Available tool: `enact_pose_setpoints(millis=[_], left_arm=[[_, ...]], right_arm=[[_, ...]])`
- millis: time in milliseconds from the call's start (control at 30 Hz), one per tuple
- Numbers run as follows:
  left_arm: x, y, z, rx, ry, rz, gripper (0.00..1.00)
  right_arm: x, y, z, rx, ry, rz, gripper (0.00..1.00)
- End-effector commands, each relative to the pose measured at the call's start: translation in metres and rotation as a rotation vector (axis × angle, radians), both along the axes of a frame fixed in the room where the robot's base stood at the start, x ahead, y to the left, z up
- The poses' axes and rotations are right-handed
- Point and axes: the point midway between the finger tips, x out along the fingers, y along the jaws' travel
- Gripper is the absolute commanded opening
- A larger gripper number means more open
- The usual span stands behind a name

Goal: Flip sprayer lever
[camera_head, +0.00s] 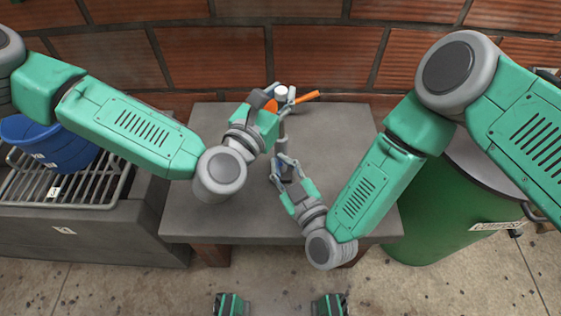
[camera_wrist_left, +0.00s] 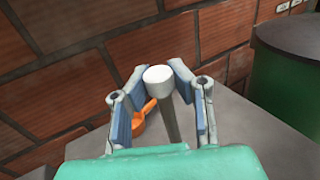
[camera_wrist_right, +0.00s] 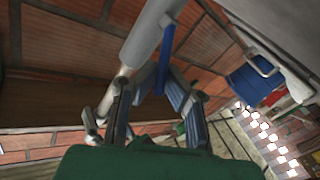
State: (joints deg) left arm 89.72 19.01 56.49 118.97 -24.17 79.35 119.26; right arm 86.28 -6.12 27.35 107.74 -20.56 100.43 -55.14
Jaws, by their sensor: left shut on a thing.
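The sprayer stands on the grey table, with a white cap (camera_head: 281,92), a grey shaft and an orange lever (camera_head: 305,97) angled up to the right. My left gripper (camera_head: 284,100) is shut at its top. In the left wrist view, the white cap (camera_wrist_left: 158,74) and grey rod sit between the fingers, and an orange part (camera_wrist_left: 143,118) is partly hidden behind the left finger. My right gripper (camera_head: 283,166) is open lower down by the shaft. In the right wrist view, a grey tube (camera_wrist_right: 150,38) passes by its spread fingers; contact is unclear.
The grey table (camera_head: 230,222) has bare room in front. A brick wall (camera_head: 210,55) stands behind. A blue bucket (camera_head: 50,150) sits on a metal grate at left. A green barrel (camera_head: 425,225) stands at right, close to my right arm.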

Motion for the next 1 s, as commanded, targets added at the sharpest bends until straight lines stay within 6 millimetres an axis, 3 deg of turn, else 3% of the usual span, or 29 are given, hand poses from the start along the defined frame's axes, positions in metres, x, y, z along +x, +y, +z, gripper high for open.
enact_pose_setpoints(millis=[167, 500, 767, 867, 1000], left_arm=[[0.001, 0.000, 0.001, -0.003, -0.003, 0.001, 0.00], [0.001, 0.000, 0.002, -0.003, -0.003, 0.000, 0.00], [0.001, 0.000, 0.002, -0.003, -0.004, 0.001, 0.00], [0.001, 0.000, 0.002, -0.003, -0.004, 0.001, 0.00], [0.001, 0.000, 0.002, -0.003, -0.003, 0.001, 0.00]], right_arm=[[0.001, 0.001, 0.001, -0.001, 0.019, 0.002, 0.00], [0.010, 0.000, 0.007, 0.000, 0.236, -0.001, 0.00], [0.009, 0.000, 0.006, 0.000, 0.243, -0.002, 0.00], [0.009, 0.000, 0.006, 0.000, 0.243, -0.002, 0.29], [0.009, 0.000, 0.006, 0.001, 0.241, -0.002, 0.29]])
